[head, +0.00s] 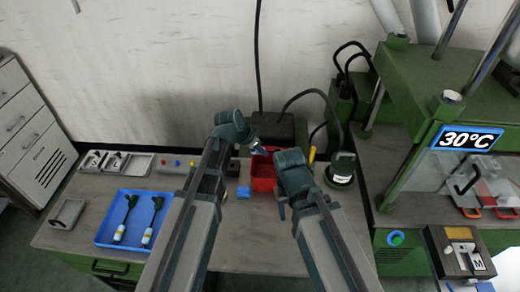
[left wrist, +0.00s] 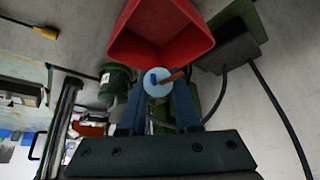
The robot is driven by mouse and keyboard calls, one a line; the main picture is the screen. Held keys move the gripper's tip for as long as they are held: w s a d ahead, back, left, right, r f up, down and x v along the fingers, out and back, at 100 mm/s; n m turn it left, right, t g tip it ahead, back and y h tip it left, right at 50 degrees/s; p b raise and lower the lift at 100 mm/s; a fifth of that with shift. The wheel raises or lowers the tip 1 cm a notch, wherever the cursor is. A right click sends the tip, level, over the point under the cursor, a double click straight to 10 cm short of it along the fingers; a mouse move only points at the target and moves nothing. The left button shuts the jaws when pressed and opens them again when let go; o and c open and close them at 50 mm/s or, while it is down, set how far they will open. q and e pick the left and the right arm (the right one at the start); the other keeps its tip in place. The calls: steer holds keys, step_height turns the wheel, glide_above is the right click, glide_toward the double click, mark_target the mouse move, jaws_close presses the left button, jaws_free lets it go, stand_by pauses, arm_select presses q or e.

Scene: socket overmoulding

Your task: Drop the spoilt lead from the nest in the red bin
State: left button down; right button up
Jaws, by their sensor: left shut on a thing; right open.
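My left gripper (head: 259,147) is shut on a lead, above the back part of the red bin (head: 262,184) in the head view. In the left wrist view, the lead (left wrist: 157,88) shows as a pale blue round end with a blue and a brown stub, between the two fingers. The rest of the lead is hidden. The open red bin (left wrist: 160,52) lies just beyond the fingertips there, and the part of its inside that shows looks empty. My right gripper (head: 281,208) is open and empty, low beside the bin's front right; its forearm hides part of the bin.
A blue tray (head: 103,236) with two dark green leads lies at the left of the bench. Small grey trays (head: 140,164) stand behind it. A green-based round container (head: 342,170) is right of the bin. A green press (head: 425,100) reading 30°C stands at the right.

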arm_select(q)
step_height(320, 180, down, 4)
steer(key=b, duration=0.3)
steer(key=c, duration=0.5)
jaws_free()
steer(key=shift+c, duration=0.2)
step_height(320, 180, up, 10)
steer(key=p, duration=1)
stand_by(0.4)
